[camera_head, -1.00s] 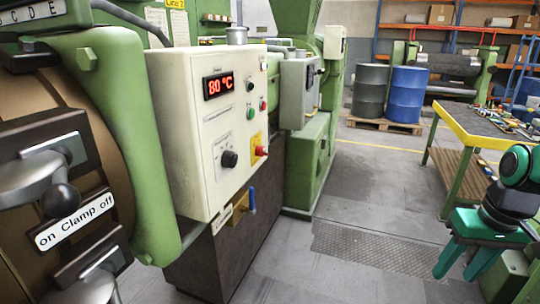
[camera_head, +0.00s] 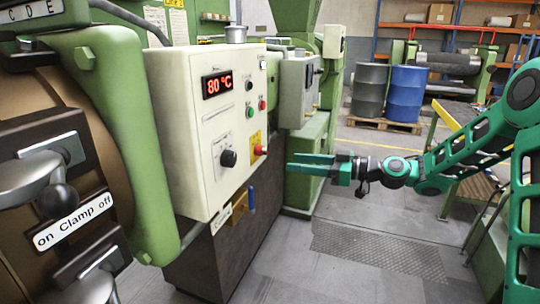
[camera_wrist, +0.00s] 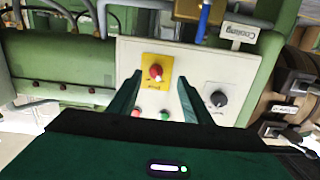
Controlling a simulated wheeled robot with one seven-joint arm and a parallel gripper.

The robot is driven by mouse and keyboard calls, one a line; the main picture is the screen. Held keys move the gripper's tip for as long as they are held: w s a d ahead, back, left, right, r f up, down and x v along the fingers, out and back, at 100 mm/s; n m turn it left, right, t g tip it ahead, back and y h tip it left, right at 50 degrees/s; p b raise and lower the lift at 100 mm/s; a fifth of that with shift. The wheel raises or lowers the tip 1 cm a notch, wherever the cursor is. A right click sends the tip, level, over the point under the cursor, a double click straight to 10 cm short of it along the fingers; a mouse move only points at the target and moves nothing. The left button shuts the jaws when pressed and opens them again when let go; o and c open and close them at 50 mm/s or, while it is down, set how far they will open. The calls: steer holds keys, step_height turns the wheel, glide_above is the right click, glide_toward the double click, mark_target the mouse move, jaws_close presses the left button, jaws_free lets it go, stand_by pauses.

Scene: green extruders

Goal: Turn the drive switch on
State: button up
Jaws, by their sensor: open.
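A cream control panel (camera_head: 190,130) is on the green machine; in the wrist view its face (camera_wrist: 240,66) appears upside down. It carries a black rotary knob (camera_head: 228,158), a red knob (camera_head: 261,150) on a yellow plate, a green button (camera_head: 250,112) and a red button (camera_head: 262,104). A small black knob (camera_head: 249,86) is higher up. My gripper (camera_head: 289,163) is open and empty, to the right of the panel. In the wrist view its fingers frame the red knob (camera_wrist: 155,73), apart from it.
A grey box (camera_head: 298,90) with a green machine column stands behind the panel. A blue-handled valve (camera_head: 251,199) is below it. Two drums (camera_head: 405,95) stand on a pallet at the back. A workbench (camera_head: 450,112) is behind my arm. Floor between is clear.

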mark_target(267, 153)
steer(key=shift+y, duration=0.4)
steer(key=x, duration=0.7)
steer(key=r+x, duration=0.1)
steer(key=x, duration=0.3)
steer(key=shift+w, duration=0.3)
